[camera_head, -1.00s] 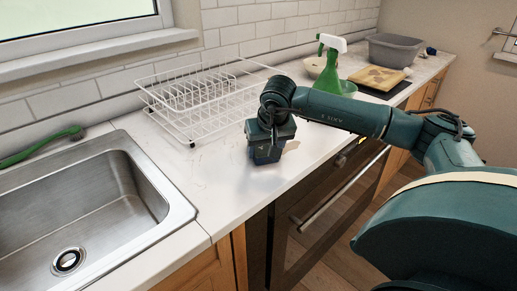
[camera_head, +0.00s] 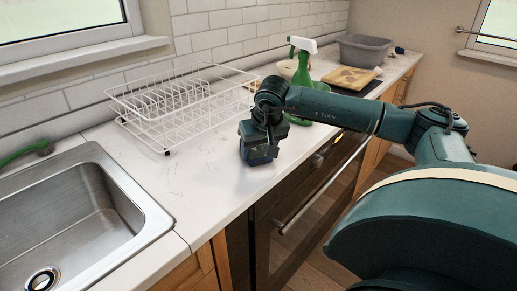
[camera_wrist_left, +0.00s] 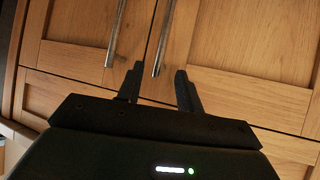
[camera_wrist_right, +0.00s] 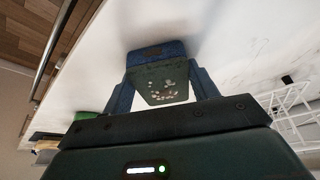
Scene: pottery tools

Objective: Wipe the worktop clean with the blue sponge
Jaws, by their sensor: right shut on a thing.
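My right gripper (camera_head: 258,148) is low over the worktop (camera_head: 205,190), near its front edge and right of the dish rack. In the right wrist view its fingers are shut on the blue sponge (camera_wrist_right: 155,52), one on each side. The sponge has a greenish-grey face with pale specks. In the head view only a little of the sponge shows under the gripper, and I cannot tell whether it touches the surface. The worktop has faint thin marks. My left gripper (camera_wrist_left: 158,76) is open and empty in front of wooden cupboard doors.
A white wire dish rack (camera_head: 170,112) stands against the tiled wall. A steel sink (camera_head: 85,220) is at left, with a green-handled brush (camera_head: 25,152) behind it. A green spray bottle (camera_head: 303,75), a board (camera_head: 351,78) and a grey basin (camera_head: 364,50) stand farther right.

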